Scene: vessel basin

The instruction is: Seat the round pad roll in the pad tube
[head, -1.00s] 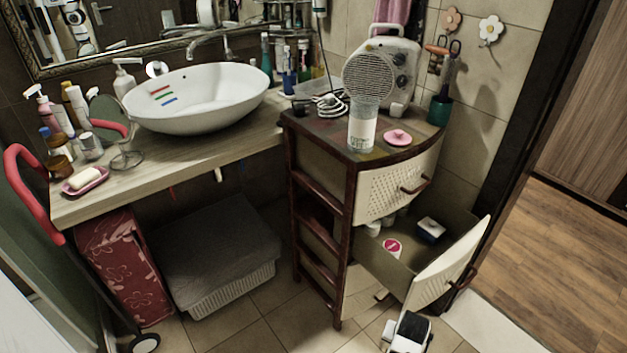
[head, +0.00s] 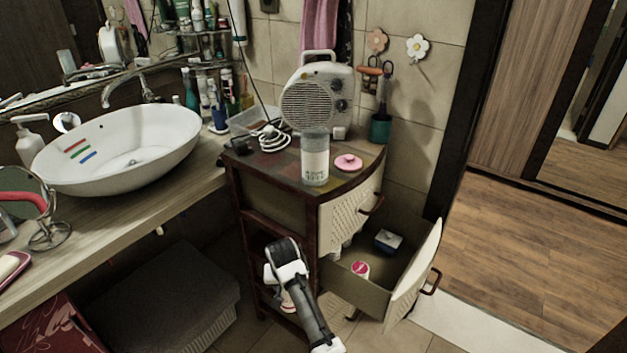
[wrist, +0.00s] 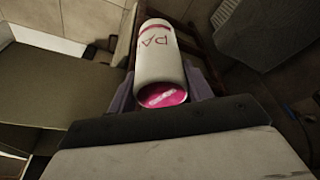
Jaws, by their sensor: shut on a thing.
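The round pad roll (wrist: 158,62) is a white cylinder with red lettering and a pink end. In the wrist view it lies between the two fingers of my gripper (wrist: 160,88), which is shut on it. In the head view my gripper (head: 287,291) is low in front of the cabinet's open left side; a small pinkish part of the roll (head: 288,301) shows below the wrist. The pad tube (head: 315,163) is a clear upright cylinder with a white label, on the cabinet top. My gripper is well below and apart from it. Its inside is not clear to see.
A pink lid (head: 348,162) lies right of the tube; a fan heater (head: 318,95) stands behind. The open drawer (head: 345,292) holds a pink round-topped item (head: 359,269) and a blue-white box (head: 389,241). A basin (head: 120,150) is on the left counter.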

